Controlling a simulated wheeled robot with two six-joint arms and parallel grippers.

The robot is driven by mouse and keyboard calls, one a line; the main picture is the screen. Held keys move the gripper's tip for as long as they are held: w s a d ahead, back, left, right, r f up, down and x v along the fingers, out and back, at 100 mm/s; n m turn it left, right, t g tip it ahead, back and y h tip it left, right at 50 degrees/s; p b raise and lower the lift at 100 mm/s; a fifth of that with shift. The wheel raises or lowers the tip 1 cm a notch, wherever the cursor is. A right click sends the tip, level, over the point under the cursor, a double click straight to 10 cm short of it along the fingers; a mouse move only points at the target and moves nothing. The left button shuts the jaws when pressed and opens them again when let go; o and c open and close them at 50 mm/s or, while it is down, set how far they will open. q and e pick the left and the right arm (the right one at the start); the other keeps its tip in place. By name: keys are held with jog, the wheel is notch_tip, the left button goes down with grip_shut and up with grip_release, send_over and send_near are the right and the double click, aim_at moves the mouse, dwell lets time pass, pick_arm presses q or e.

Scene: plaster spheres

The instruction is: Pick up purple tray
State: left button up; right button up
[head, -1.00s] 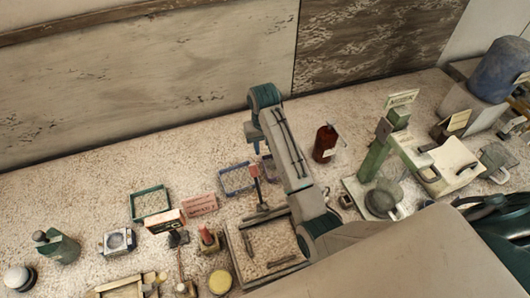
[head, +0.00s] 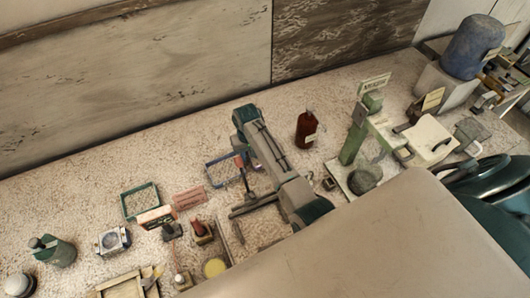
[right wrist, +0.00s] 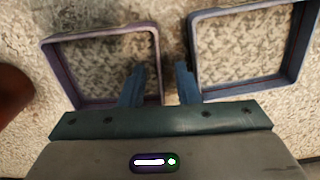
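The purple tray (right wrist: 100,36), an open rectangular frame, is at left in the right wrist view. My right gripper (right wrist: 160,66) is open, its blue fingers pointing at the purple tray's right wall. One finger is over the tray's inside and the other beyond that wall; I cannot tell how far down they reach. My left gripper is not in view.
A blue tray (right wrist: 290,82) lies close to the right finger; it also shows in the head view (head: 208,178). A brown bottle (head: 306,131) stands right of my arm. A red-topped stand (head: 240,161) is near it. A green tray (head: 124,206) lies farther left.

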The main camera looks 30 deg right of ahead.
grip_shut()
